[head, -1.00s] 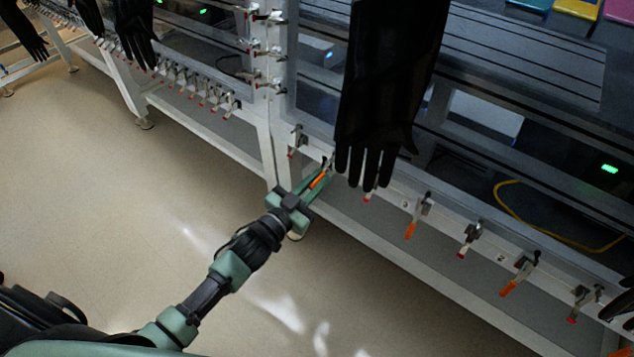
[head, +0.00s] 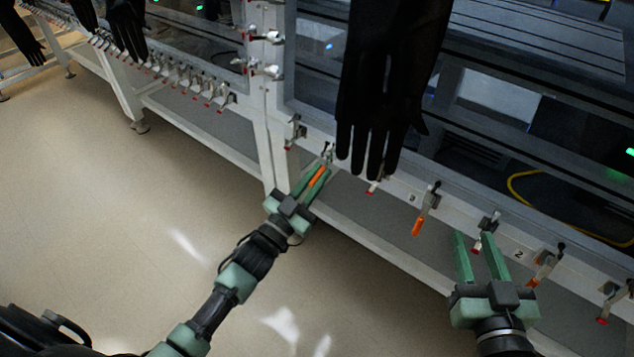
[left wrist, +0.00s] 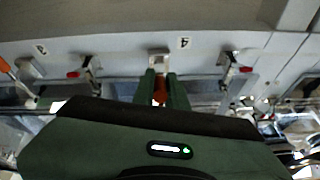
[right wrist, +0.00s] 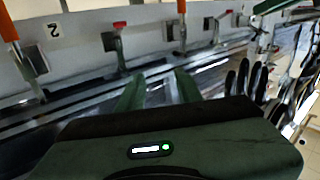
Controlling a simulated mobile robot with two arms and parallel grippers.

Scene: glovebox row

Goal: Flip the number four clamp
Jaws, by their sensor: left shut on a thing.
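The number four clamp has an orange handle (head: 316,177) on the lower white rail, just left of a hanging black glove. My left gripper (head: 319,172) is shut on this handle, with one green finger on each side. The left wrist view shows the orange handle (left wrist: 159,90) between the fingers, beside a label (left wrist: 184,43) that looks like a 4. The handle points down and out from the rail; its grip partly hides it. My right gripper (head: 477,247) is open and empty, with its fingers around or in front of a red-tipped clamp (head: 477,248); contact cannot be told.
The black glove (head: 385,90) hangs close to the right of my left gripper. Other clamps line the rail, including an orange-handled one (head: 418,225) between my grippers. A number 2 label (right wrist: 55,30) shows in the right wrist view. The floor (head: 120,220) is clear.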

